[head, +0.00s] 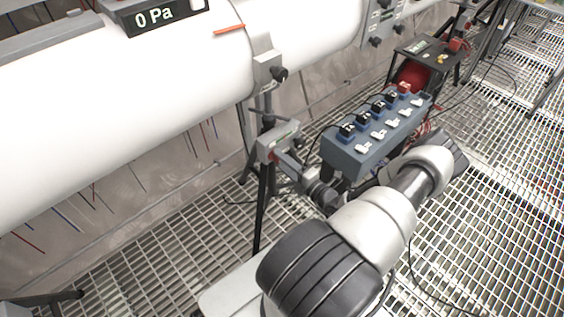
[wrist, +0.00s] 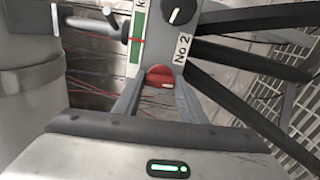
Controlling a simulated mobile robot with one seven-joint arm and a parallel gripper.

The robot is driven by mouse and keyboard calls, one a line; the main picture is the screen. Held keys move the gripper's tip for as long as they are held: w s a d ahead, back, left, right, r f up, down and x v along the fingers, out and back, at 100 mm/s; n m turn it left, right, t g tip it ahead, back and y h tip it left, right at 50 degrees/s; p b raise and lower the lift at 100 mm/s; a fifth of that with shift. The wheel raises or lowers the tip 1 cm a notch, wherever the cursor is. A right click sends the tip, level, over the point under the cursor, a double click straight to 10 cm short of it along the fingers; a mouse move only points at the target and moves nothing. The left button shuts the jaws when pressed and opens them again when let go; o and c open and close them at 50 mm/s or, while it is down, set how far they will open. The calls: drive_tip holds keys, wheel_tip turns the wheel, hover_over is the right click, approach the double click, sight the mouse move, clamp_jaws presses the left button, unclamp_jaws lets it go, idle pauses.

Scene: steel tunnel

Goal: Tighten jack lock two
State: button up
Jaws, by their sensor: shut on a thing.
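The jack labelled "No 2" (wrist: 184,48) is close in front of my gripper in the wrist view. My gripper (wrist: 160,84) is shut on a red lock knob (wrist: 160,73) on this jack, with one finger on each side. A black round knob with a white mark (wrist: 178,11) sits above it, beside a green strip (wrist: 138,22). In the head view the jack (head: 277,141) stands on black legs under the white pipe, and my gripper (head: 283,160) reaches its head from the right. The red knob is mostly hidden there.
The white pipe (head: 130,110) runs across the back, with a "0 Pa" display (head: 154,16) on top. A blue-grey box with switches (head: 345,160) stands close to my arm. Black jack legs (wrist: 250,50) spread right in the wrist view. Grating floor lies around.

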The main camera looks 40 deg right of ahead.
drive_tip(key=shift+m, duration=0.4)
drive_tip(key=o, duration=1.1)
drive_tip(key=shift+c, duration=0.2)
drive_tip(key=s+d+p, duration=0.1)
drive_tip(key=s+p, duration=0.1)
drive_tip(key=s, duration=1.5)
drive_tip(key=shift+s+d, duration=0.15)
drive_tip(key=shift+s, duration=0.1)
